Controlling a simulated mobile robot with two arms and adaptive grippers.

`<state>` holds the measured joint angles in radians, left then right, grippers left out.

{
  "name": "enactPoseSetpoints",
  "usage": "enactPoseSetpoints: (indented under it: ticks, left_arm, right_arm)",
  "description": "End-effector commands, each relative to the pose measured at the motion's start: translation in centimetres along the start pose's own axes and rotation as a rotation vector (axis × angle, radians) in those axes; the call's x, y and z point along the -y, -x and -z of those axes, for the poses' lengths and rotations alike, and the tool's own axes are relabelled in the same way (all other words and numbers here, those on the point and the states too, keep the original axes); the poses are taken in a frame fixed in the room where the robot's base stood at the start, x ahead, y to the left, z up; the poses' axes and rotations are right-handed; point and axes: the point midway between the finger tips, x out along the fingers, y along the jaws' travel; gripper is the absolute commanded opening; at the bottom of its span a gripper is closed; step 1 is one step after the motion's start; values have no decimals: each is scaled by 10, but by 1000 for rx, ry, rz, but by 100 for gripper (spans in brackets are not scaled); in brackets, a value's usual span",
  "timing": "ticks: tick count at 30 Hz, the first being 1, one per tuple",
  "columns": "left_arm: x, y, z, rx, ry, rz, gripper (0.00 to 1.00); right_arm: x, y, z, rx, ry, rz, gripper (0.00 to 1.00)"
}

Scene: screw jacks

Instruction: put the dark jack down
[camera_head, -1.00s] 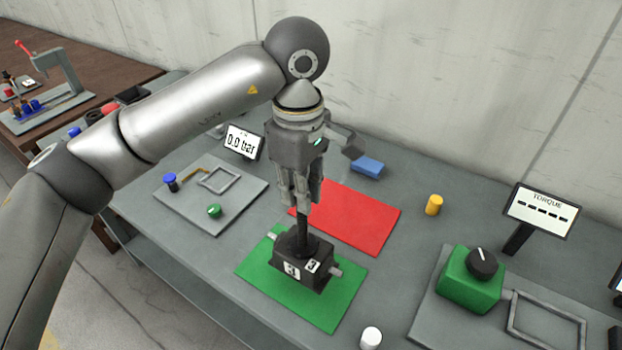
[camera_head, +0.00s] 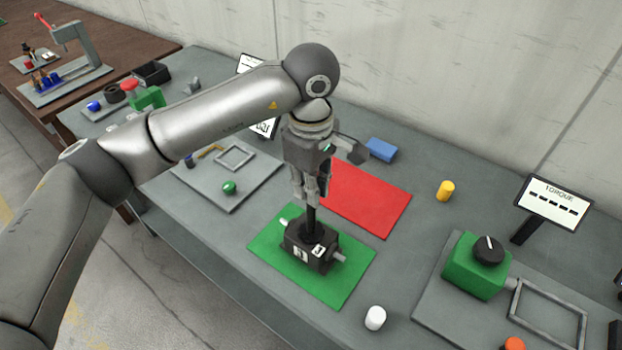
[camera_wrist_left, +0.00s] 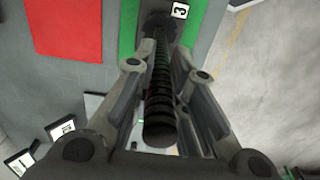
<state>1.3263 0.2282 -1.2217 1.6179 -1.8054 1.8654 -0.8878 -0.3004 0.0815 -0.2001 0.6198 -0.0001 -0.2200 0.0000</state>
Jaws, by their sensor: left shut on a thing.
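The dark jack (camera_head: 310,246) is a black box with a white numbered label, light side shafts and an upright dark screw. It is upright over the green mat (camera_head: 345,285); I cannot tell for sure whether its base touches the mat. My left gripper (camera_head: 311,198) is above the box, shut on the screw. In the left wrist view the threaded screw (camera_wrist_left: 160,105) stands between the fingers, with the box and its label beyond. The red mat (camera_head: 370,200) lies behind the green one and is bare where it shows. My right gripper is in neither view.
A blue block (camera_head: 382,149), a yellow cylinder (camera_head: 445,190) and a white cylinder (camera_head: 375,318) stand around the mats. A green box with a black knob (camera_head: 475,266) is at the right, near the torque display (camera_head: 552,203). A grey plate (camera_head: 218,190) lies left.

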Motion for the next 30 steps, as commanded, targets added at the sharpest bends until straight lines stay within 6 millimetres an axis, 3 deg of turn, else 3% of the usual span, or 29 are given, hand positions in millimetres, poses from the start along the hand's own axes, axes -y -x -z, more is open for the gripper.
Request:
enactPoseSetpoints:
  ticks: [5, 6, 10, 23, 30]
  left_arm:
    - [-2, 2, 0, 0, -1, -10, 0]
    - [0, -2, 0, 0, 0, 0, 18]
    - [0, -2, 0, 0, 1, 0, 34]
    - [0, 3, 0, -1, 1, -1, 35]
    - [-1, 46, 0, -3, 1, -5, 35]
  right_arm:
    - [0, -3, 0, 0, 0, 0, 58]
    - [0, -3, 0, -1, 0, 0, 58]
    - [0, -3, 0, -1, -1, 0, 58]
    - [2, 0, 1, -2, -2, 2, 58]
    - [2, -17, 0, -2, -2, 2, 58]
